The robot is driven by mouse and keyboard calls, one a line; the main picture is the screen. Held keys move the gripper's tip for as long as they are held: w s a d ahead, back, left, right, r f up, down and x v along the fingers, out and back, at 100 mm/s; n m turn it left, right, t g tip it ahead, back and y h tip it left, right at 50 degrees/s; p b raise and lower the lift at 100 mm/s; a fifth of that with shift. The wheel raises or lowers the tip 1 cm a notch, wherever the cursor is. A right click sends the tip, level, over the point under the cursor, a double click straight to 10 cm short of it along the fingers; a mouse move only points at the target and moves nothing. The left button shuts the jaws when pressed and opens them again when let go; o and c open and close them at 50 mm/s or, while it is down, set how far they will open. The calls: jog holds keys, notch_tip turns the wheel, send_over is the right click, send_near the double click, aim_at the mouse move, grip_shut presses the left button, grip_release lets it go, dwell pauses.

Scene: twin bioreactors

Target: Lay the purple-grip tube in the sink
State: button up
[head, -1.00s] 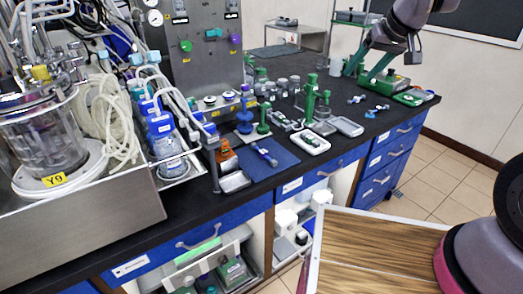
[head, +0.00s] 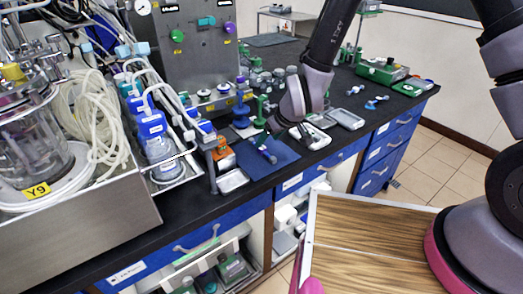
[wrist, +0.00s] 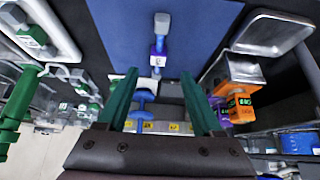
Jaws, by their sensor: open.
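The tube is not held. In the head view my gripper (head: 268,137) hangs low over the mat, partly hidden by my wrist. I cannot tell any sink clearly in these views.
A small metal tray (head: 232,181) and an orange block (head: 223,155) stand left of the mat. A blue stand (head: 241,112) and green stands are behind it. White trays (head: 346,118) lie to the right. The bioreactor (head: 35,145) fills the left.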

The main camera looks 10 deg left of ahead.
aim_at(262, 148)
jog(key=shift+x, duration=3.15)
jog(key=shift+d, duration=0.1)
grip_shut()
